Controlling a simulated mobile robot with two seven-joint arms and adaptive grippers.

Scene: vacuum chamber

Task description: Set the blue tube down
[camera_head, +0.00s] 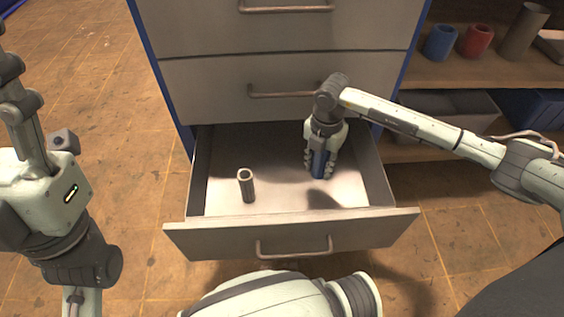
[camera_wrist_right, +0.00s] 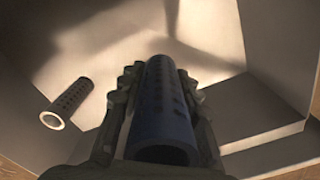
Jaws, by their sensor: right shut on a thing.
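The blue tube (camera_head: 319,164) is upright inside the open drawer (camera_head: 290,240), toward its right side. My right gripper (camera_head: 320,168) reaches down into the drawer and is shut on the blue tube. In the right wrist view the blue tube (camera_wrist_right: 160,110) lies between the two fingers of the right gripper (camera_wrist_right: 160,112). I cannot tell whether its lower end touches the drawer floor. My left arm is at the left of the head view, outside the drawer; its gripper fingers are not seen.
Shut drawers are above. A shelf (camera_head: 480,72) at the right holds a blue cup (camera_head: 440,43), a red cup (camera_head: 475,41) and a tall grey cylinder (camera_head: 523,32). Drawer floor between the tubes is clear.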

